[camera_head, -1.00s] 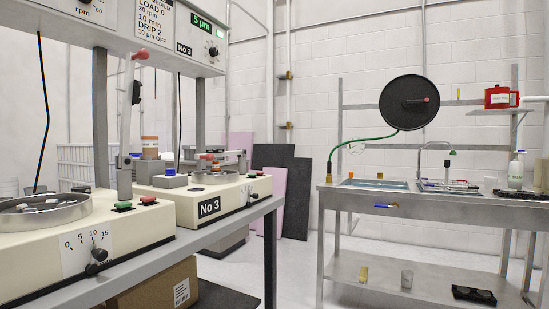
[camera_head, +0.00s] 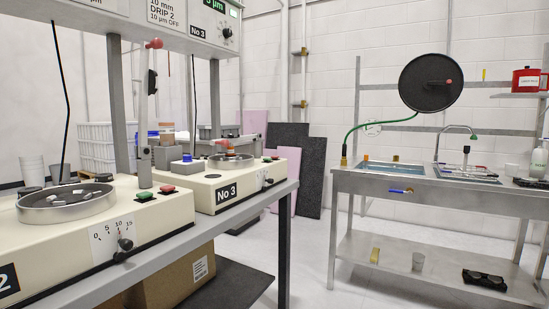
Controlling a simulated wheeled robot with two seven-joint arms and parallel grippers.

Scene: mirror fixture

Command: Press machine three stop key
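Machine three is the cream unit with the black "No 3" label (camera_head: 229,192), standing on the bench farther from me. Near its far right end are a small green key (camera_head: 266,159) and a small red key (camera_head: 275,158) beside it; any lettering on them is too small to read. A dial (camera_head: 267,182) is on its front face. The nearer machine, partly labelled "2", has its own green key (camera_head: 145,196) and red key (camera_head: 168,190). Neither of my grippers is in view.
The grey bench (camera_head: 225,218) carries both machines, with a cardboard box (camera_head: 180,277) beneath. A red-knobbed lever (camera_head: 153,44) rises between the machines. Open floor (camera_head: 305,265) lies between this bench and the steel sink table (camera_head: 420,184) at right.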

